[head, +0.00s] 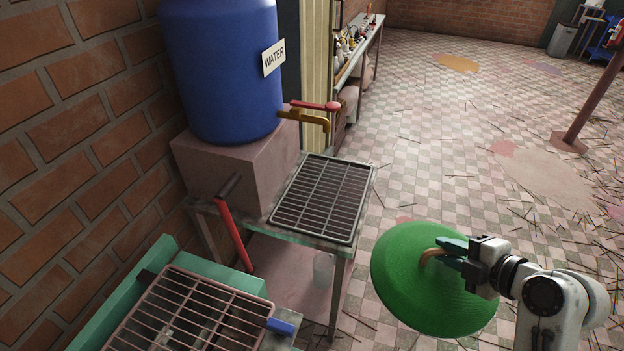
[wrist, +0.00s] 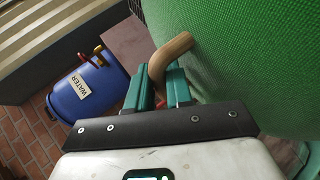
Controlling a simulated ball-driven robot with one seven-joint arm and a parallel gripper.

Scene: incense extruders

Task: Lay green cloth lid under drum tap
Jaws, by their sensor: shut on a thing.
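The green cloth lid (head: 405,285) is a round, slightly domed disc with a curved wooden handle (wrist: 172,58). My gripper (head: 447,252) is shut on that handle and holds the lid tilted in the air, to the right of the grate stand. In the wrist view the green cloth (wrist: 250,65) fills the upper right and the teal fingers (wrist: 157,85) clasp the handle. The blue water drum (head: 222,65) stands on a pinkish block at the upper left. Its brass tap (head: 308,118) with a red lever sticks out over the black grate (head: 322,198). The grate is bare.
A red-handled bar (head: 233,230) leans against the stand at the left. A green-framed unit with a second grate (head: 190,315) is in the near left. A clear jar (head: 323,269) sits on the lower shelf. Straw-littered floor (head: 450,150) is open to the right.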

